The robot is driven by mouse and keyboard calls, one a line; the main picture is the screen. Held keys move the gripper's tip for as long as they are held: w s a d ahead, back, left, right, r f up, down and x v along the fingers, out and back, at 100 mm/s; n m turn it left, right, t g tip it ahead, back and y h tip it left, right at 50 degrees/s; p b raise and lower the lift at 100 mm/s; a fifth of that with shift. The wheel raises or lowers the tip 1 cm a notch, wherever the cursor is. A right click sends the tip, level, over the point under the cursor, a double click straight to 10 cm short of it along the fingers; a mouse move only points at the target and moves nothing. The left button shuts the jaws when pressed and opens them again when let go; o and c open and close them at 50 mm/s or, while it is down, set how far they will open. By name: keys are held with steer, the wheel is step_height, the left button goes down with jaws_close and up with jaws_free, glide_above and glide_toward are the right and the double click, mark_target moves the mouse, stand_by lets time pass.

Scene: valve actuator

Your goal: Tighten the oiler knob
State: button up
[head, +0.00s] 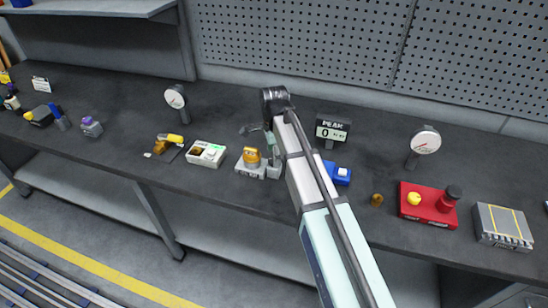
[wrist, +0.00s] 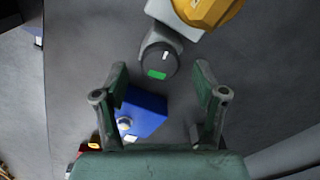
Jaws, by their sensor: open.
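A grey base (head: 243,172) carries an orange knob (head: 252,155) near the bench's front middle. In the wrist view the orange knob (wrist: 208,10) is cut off by the top edge. Beside it is a round dark grey knob (wrist: 158,52) with a white mark and a green strip; no readable label shows which is the oiler knob. My gripper (wrist: 160,72) is open and empty. Its fingers are spread to either side of the grey knob's lower end, apart from it. In the head view my arm partly hides this spot.
A blue box (head: 338,174) with a white button stands just right of my arm; it also shows by the left finger in the wrist view (wrist: 143,112). A PEAK display (head: 332,130) stands behind it. A white box (head: 206,154) is left of the grey base. A red block (head: 427,207) is farther right.

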step_height(320, 180, up, 10)
stand_by(0.4)
